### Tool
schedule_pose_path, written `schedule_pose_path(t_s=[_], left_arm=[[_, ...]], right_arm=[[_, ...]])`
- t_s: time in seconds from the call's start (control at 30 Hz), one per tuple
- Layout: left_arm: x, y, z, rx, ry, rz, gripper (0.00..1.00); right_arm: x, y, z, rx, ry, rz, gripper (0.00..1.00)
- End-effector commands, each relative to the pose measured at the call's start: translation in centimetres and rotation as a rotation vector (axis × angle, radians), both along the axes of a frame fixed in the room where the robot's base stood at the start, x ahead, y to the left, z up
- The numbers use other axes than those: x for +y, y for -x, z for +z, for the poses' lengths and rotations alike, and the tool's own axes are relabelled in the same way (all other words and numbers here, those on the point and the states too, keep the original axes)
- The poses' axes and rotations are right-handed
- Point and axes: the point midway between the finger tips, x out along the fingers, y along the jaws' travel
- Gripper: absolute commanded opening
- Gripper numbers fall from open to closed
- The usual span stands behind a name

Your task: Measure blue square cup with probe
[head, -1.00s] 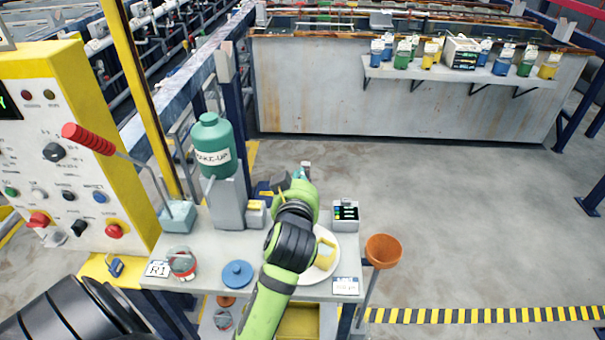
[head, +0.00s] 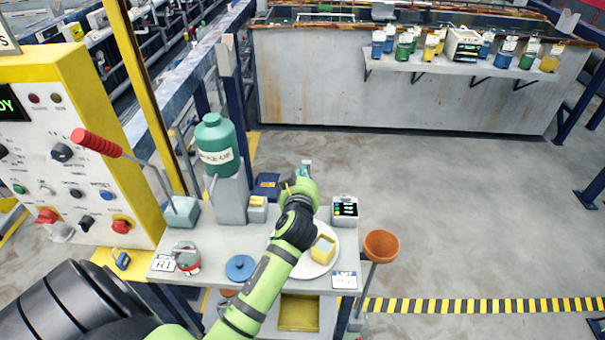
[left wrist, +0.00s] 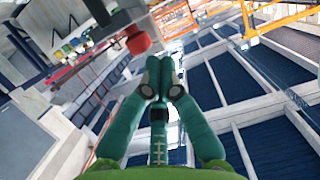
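Several small coloured cups stand on the far wall shelf; blue ones show at its left end (head: 378,46) and right of the middle (head: 503,60). I cannot tell which is the square one. A dark blue box-like thing (head: 267,184) is at the bench's back edge, left of my wrist. My left gripper (head: 305,170) is at the back of the bench, mostly hidden by its green wrist. In the left wrist view its teal fingers (left wrist: 162,78) meet at the tips, with nothing clearly between them. I cannot make out a probe. My right gripper is out of view.
A yellow square cup (head: 322,249) sits on a white plate (head: 326,267) beside my forearm. A small meter (head: 344,208), an orange funnel (head: 381,246), a blue lid (head: 240,268) and a green make-up bottle (head: 216,146) are close by. The floor to the right is clear.

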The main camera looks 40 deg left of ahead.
Motion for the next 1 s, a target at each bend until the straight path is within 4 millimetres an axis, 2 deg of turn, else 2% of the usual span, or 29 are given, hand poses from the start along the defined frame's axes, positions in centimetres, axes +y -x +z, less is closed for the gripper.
schedule_pose_path(t_s=[0.13,0.43,0.83,1.0], left_arm=[[0.0,0.0,-0.4,0.000,0.001,0.000,0.00],[0.0,0.0,-3.4,-0.001,0.001,0.002,0.00],[0.1,-0.1,-2.8,-0.001,0.000,0.001,0.00],[0.5,-0.7,-0.6,-0.002,0.000,-0.001,0.00]], right_arm=[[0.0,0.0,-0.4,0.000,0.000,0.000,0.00],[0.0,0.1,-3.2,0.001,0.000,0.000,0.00],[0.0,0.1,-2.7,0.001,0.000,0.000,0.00],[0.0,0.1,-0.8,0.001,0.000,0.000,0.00]])
